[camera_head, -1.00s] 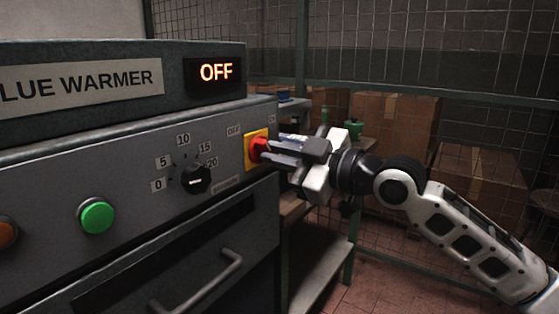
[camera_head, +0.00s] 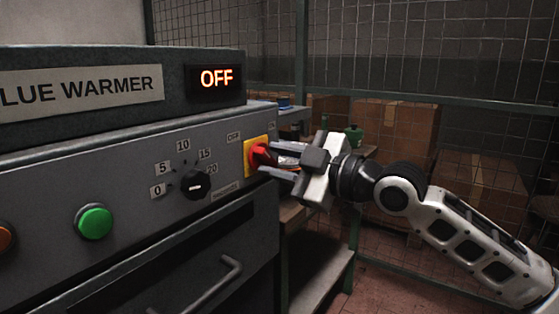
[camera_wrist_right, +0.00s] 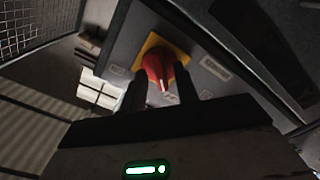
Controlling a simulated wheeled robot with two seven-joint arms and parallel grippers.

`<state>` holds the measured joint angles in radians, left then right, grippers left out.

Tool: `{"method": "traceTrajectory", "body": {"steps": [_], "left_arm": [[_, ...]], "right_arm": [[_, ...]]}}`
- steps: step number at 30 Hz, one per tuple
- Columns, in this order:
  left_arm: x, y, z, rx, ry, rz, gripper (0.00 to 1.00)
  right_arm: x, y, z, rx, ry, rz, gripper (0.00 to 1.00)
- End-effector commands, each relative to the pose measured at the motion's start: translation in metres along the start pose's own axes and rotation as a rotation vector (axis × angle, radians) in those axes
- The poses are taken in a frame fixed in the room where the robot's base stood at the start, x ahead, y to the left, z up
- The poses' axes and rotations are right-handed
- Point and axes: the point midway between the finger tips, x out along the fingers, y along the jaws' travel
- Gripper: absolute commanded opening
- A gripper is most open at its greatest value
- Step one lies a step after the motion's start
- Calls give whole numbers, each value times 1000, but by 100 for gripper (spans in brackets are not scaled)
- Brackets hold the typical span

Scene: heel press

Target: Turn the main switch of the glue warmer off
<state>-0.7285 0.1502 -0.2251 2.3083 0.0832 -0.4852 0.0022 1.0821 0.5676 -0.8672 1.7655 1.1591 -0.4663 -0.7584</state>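The glue warmer (camera_head: 60,180) is a grey cabinet at the left of the head view, and its lit display (camera_head: 216,77) reads OFF. Its main switch is a red knob (camera_head: 260,154) on a yellow plate (camera_head: 250,165) at the panel's right end. An OFF label (camera_head: 233,137) sits left of the plate. My right gripper (camera_head: 269,160) is in front of the switch with its fingers apart. In the right wrist view the red knob (camera_wrist_right: 154,64) shows between and just beyond the open fingertips (camera_wrist_right: 160,78); I cannot tell whether they touch it. My left gripper is not in view.
A black dial (camera_head: 195,183), a green button (camera_head: 95,221) and an orange button (camera_head: 5,238) are on the same panel. A drawer handle (camera_head: 215,285) sticks out below. Right of the cabinet are a shelf, a wire mesh fence and cardboard boxes (camera_head: 410,130).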

Motion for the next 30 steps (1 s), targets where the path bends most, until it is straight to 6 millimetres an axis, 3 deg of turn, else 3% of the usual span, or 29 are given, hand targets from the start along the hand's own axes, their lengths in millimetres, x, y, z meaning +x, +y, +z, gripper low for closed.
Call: {"method": "traceTrajectory", "body": {"steps": [9, 14, 30], "left_arm": [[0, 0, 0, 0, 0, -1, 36], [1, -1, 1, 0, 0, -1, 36], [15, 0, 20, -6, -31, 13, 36]], "right_arm": [[-1, 0, 0, 3, 0, 0, 34], [-17, 0, 1, 3, 0, 2, 34], [-136, -2, 2, 1, -5, 0, 34]]}}
